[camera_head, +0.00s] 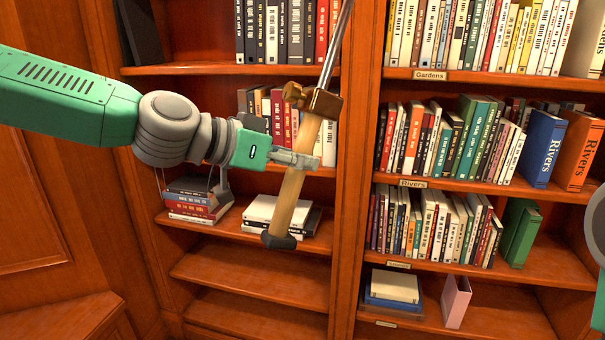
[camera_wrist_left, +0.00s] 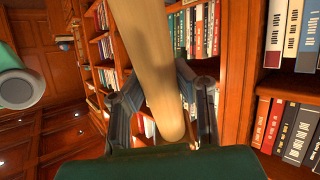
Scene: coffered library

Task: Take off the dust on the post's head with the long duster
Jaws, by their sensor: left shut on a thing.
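The long duster (camera_head: 291,195) has a wooden handle with a dark end cap, a brass-coloured clamp and a metal pole. My left gripper (camera_head: 296,160) is shut on the wooden handle, below the clamp. The duster is tilted, its pole leaning up to the right and out of the top of the head view. Its dusting end is out of frame. In the left wrist view the handle (camera_wrist_left: 150,55) passes between the two dark fingers of the left gripper (camera_wrist_left: 163,105). The post's head and its dust are not in view. My right gripper is not in view.
Wooden bookshelves (camera_head: 350,200) fill the background, with an upright panel behind the duster. Rows of books (camera_head: 450,140) stand on the right shelves. Flat book stacks (camera_head: 198,200) lie at the left. The lower left shelves (camera_head: 250,275) are bare.

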